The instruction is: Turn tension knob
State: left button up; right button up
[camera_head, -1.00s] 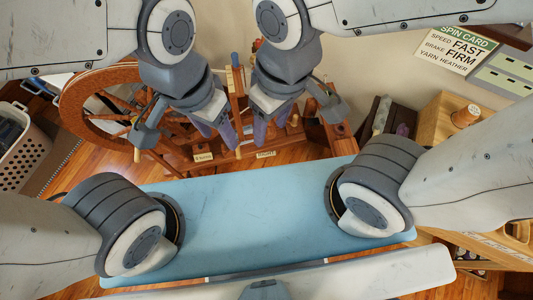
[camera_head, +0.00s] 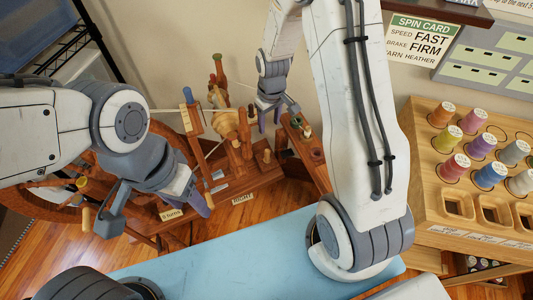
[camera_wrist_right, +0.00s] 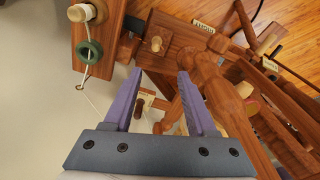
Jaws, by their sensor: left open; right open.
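The wooden spinning wheel (camera_head: 235,135) stands against the wall in the head view. Small light knobs and pegs sit on it, including one (camera_head: 267,156) near a small card (camera_head: 243,198); I cannot tell which is the tension knob. My right gripper (camera_head: 268,115) is open at the wheel's right upper part. In the right wrist view its purple fingers (camera_wrist_right: 160,95) have a small dark-tipped peg (camera_wrist_right: 139,110) visible between or beyond them, and a light-ended peg (camera_wrist_right: 155,43) stands ahead. My left gripper (camera_head: 193,198) is open, tilted down, in front of the wheel's left part.
A blue bench top (camera_head: 220,255) lies in front of me. A wooden rack (camera_head: 480,222) with several coloured spools stands at the right. A spin card (camera_head: 421,40) on the wall reads fast, firm, heather. Another label (camera_head: 171,214) sits on the wheel base.

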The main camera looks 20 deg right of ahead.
jog(key=n+g, duration=0.1)
jog(key=n, duration=0.1)
send_near(267, 150)
notch_tip(267, 150, down, 10)
jog(key=shift+f+b, duration=0.25)
jog(key=shift+b, duration=0.1)
jog(key=shift+s, duration=0.1)
grip_shut()
